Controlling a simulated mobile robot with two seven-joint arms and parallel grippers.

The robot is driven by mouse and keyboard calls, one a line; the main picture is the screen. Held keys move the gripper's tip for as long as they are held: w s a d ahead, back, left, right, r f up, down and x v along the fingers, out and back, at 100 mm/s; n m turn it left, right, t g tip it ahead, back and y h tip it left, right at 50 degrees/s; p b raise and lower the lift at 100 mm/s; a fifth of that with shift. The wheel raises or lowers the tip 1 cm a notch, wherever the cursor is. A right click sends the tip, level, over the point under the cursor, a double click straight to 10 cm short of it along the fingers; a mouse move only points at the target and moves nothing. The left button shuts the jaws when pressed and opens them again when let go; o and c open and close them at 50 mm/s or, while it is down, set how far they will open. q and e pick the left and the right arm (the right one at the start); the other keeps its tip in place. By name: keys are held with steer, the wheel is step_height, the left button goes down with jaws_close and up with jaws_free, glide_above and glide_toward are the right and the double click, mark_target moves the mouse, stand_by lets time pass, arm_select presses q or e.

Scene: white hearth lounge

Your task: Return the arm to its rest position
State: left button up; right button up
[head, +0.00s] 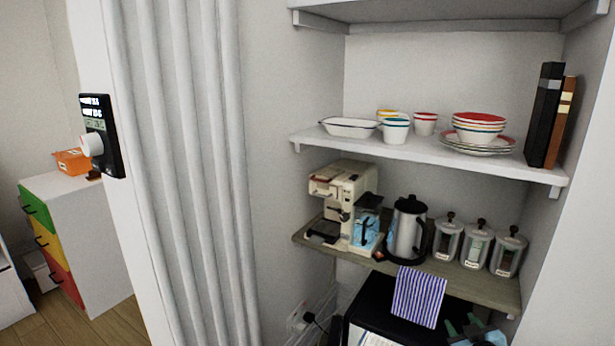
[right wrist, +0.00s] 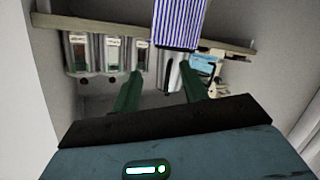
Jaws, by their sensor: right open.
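My right gripper (head: 465,325) shows at the bottom right of the head view, low in front of the alcove and below the wooden shelf. In the right wrist view its two green fingers (right wrist: 160,84) are spread apart, with nothing seen between them. A blue-and-white striped cloth (head: 417,296) hangs at the wooden shelf's front edge, left of the gripper in the head view; it also shows at the top of the right wrist view (right wrist: 178,22). My left gripper is in neither view.
The wooden shelf (head: 470,285) holds a coffee machine (head: 345,190), a kettle (head: 407,232) and three canisters (head: 477,245). A white shelf (head: 420,155) above bears dishes and books (head: 545,115). A black appliance (head: 375,305) stands below. A drawer cabinet (head: 75,240) is far left.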

steer(key=s+a+f+g+y, duration=0.1)
steer(key=s+a+f, duration=0.2)
steer(key=s+f, duration=0.2)
steer(key=s+a+f+g, duration=0.1)
steer(key=s+a+f, duration=0.2)
steer(key=s+f, duration=0.25)
steer(key=s+a+f+g, duration=0.1)
steer(key=s+a+f, duration=0.1)
steer(key=s, duration=0.9)
steer(key=s+a+f+g+y, duration=0.1)
steer(key=s+a+f, duration=0.2)
steer(key=s, duration=0.8)
steer(key=s+a+f+m+g+y, duration=0.1)
steer(key=s+a+f+g, duration=0.1)
steer(key=s+a, duration=0.4)
steer(key=s, duration=0.5)
steer(key=shift+s+a+f, duration=0.15)
steer(key=shift+f, duration=0.2)
